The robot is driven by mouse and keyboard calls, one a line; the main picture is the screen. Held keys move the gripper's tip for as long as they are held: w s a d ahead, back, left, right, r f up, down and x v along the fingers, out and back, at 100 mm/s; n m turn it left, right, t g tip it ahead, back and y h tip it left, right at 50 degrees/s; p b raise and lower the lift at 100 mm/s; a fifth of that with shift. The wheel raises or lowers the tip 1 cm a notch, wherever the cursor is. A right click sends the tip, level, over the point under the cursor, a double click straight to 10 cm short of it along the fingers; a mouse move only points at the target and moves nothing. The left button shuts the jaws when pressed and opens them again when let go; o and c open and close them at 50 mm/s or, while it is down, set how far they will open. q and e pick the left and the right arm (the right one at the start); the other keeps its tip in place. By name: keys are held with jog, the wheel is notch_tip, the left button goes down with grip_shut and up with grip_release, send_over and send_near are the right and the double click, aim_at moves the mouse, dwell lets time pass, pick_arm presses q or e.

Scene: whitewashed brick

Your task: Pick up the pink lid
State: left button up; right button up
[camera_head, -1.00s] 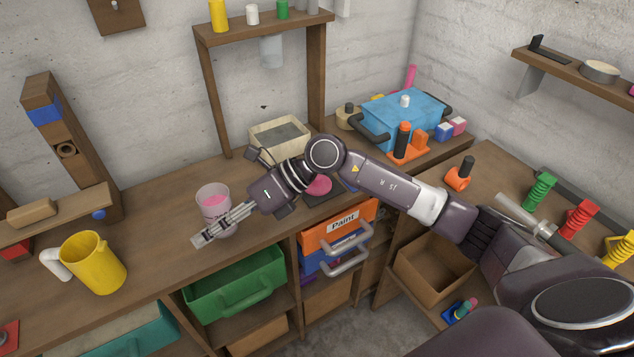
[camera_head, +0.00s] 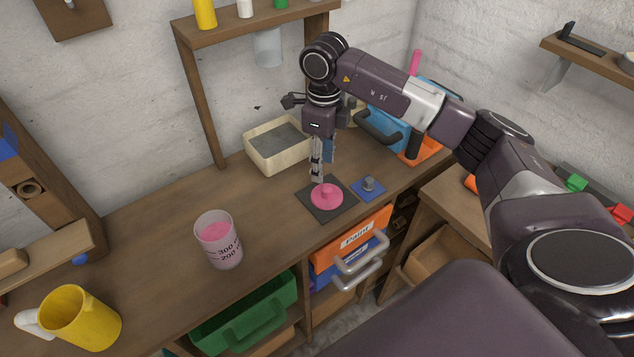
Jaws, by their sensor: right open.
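The pink lid (camera_head: 326,197), a round disc with a small knob, lies on a dark square mat (camera_head: 343,208) on the workbench. My right gripper (camera_head: 317,178) points down just above the lid's far left part, its jaws open and empty. Whether the fingertips touch the lid cannot be told. A clear measuring beaker (camera_head: 219,240) with pink contents stands open on the bench to the left. My left gripper is not in view.
A blue square with a grey knob (camera_head: 369,185) lies right of the mat. A cream tray (camera_head: 277,146) sits behind. A yellow mug (camera_head: 80,318) stands at the left. An orange Paint drawer (camera_head: 350,240) is below the bench edge. Bench between beaker and mat is clear.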

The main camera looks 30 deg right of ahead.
aim_at(325, 186)
jog(key=shift+s+f, duration=0.2)
jog(key=shift+f, duration=0.25)
jog(key=f+p, duration=0.1)
jog(key=s+f+p, duration=0.1)
jog(key=f+p, duration=0.1)
jog(key=shift+s+f, duration=0.2)
jog(key=shift+f, duration=0.1)
jog(key=shift+w+f, duration=0.2)
jog(key=shift+f, duration=1.15)
jog(key=c, duration=0.5)
grip_shut()
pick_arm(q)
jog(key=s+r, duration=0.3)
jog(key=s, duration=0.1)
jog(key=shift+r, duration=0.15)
pick_arm(e)
jog(key=shift+r, duration=0.1)
